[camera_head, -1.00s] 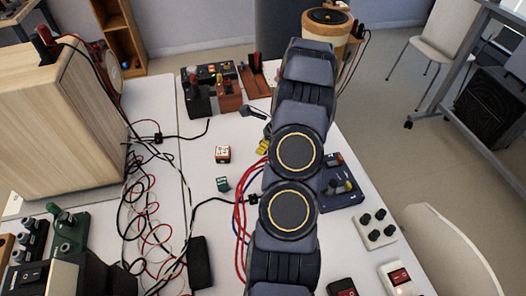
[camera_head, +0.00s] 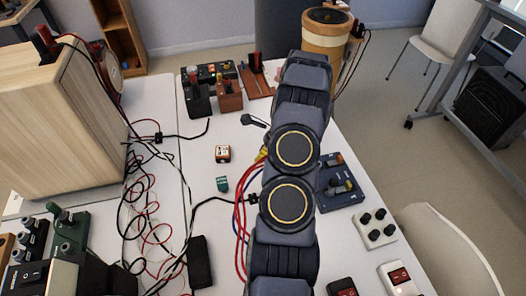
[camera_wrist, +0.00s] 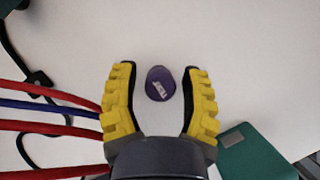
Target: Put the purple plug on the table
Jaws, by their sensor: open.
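The purple plug (camera_wrist: 160,83) shows in the wrist view as a small rounded dark purple piece with a pale label. It lies on the white table (camera_wrist: 235,45). My gripper (camera_wrist: 160,72) is open, with yellow ridged fingers to the left and right of the plug. Bare table shows between the plug and each finger, so neither finger appears to touch it. In the head view my arm hides the plug and nearly all of my gripper.
Red and blue cables (camera_wrist: 50,112) lie left of my gripper in the wrist view. A green object (camera_wrist: 250,155) is at lower right. In the head view, a blue box with knobs (camera_head: 340,185) stands right of my arm, and a small orange-and-white block (camera_head: 222,154) to its left.

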